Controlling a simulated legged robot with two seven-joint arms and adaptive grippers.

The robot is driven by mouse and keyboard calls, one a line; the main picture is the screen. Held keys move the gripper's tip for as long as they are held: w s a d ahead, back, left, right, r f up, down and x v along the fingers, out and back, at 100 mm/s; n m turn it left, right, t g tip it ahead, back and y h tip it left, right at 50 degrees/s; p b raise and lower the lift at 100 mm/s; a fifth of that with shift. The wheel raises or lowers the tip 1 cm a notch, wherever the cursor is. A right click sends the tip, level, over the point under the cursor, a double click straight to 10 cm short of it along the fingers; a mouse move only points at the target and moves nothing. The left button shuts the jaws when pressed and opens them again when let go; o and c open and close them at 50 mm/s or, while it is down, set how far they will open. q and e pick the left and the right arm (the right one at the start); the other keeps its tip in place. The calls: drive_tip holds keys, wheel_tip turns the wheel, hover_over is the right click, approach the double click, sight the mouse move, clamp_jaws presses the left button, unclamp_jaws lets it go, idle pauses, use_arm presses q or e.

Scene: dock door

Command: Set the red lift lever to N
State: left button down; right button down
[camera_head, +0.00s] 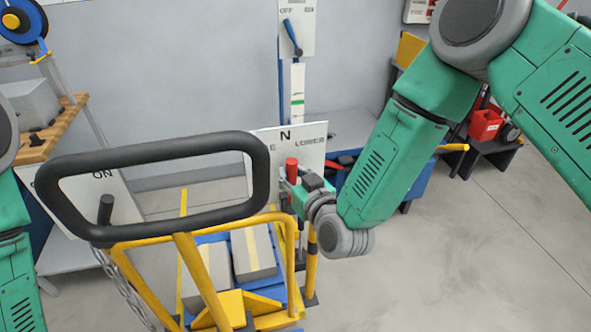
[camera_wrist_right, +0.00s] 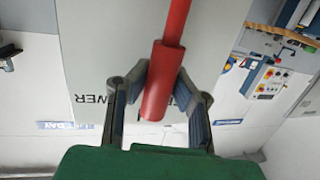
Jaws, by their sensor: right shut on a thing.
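The red lift lever (camera_head: 291,170) stands in front of a white panel (camera_head: 312,136) marked N at the middle and LOWER at the right; a label at the left is mostly hidden. The lever's red grip appears roughly upright, below the N. My right gripper (camera_head: 299,184) is at the grip. In the right wrist view the red grip (camera_wrist_right: 160,85) lies between the two fingers of my right gripper (camera_wrist_right: 160,98), which is shut on it. My left gripper is out of view; only part of my left arm shows at the left edge.
A black looped handle (camera_head: 150,149) on a yellow frame stands in front, with boxes (camera_head: 253,252) behind it. A dark lever (camera_head: 105,208) stands by an ON panel. A blue lever (camera_head: 292,36) is on the OFF panel. Open floor (camera_head: 470,260) lies at the right.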

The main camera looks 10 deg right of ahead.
drive_tip(key=shift+a, duration=0.1)
idle(0.3)
drive_tip(key=c, duration=1.3)
unclamp_jaws()
drive_tip(key=shift+s, duration=0.15)
drive_tip(key=v, duration=1.1)
drive_tip(key=shift+s, duration=0.35)
